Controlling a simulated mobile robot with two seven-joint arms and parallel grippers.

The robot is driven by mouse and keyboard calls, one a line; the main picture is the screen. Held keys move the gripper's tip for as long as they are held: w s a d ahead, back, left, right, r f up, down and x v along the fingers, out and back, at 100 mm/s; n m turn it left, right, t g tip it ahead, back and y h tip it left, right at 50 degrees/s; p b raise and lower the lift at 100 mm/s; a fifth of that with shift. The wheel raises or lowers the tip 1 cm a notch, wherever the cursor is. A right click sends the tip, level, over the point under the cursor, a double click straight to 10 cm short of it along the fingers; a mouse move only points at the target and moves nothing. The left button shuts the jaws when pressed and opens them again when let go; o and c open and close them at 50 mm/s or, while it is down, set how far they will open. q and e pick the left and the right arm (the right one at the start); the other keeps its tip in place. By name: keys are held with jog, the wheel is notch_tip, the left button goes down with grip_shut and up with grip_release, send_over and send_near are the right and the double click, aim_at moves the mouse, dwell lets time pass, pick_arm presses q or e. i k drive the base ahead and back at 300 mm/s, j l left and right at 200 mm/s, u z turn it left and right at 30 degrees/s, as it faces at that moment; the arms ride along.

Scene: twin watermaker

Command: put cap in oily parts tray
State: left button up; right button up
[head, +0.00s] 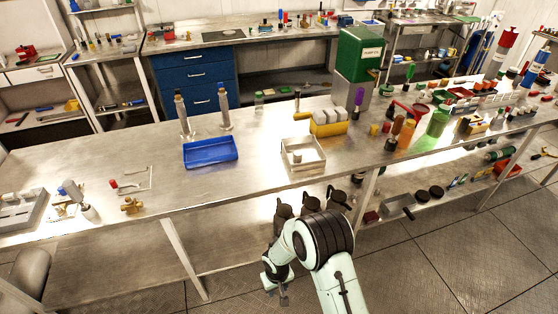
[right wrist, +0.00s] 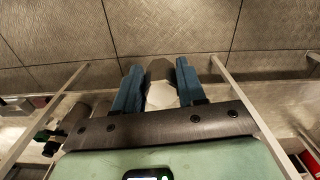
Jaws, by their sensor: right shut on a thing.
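My right gripper (head: 276,285) hangs low in front of the workbench, below the level of its top. In the right wrist view its two blue fingers (right wrist: 158,88) are shut on a pale, rounded piece with a grey part behind it, which I take to be the cap (right wrist: 161,96). In the head view the held piece cannot be made out. On the bench stand an empty blue tray (head: 210,153) and, to its right, a square metal tray (head: 303,165) with a pale round part in it. No readable label shows which is the oily parts tray. My left gripper is out of view.
The bench (head: 250,185) has its front edge between my right gripper and the trays. Two upright grey tools (head: 225,110) stand behind the blue tray. A yellow block (head: 327,124) and a green box (head: 360,55) stand behind the metal tray. A lower shelf holds several parts.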

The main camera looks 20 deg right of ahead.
aim_at(312, 159)
jog(key=i+l+u, duration=0.1)
jog(key=l, duration=0.2)
jog(key=i+l+u, duration=0.15)
jog(key=l+u, duration=0.1)
jog(key=l, duration=0.3)
jog(key=i+l, duration=0.15)
jog(key=l, duration=0.15)
jog(key=i+l, duration=0.1)
jog(key=l, duration=0.2)
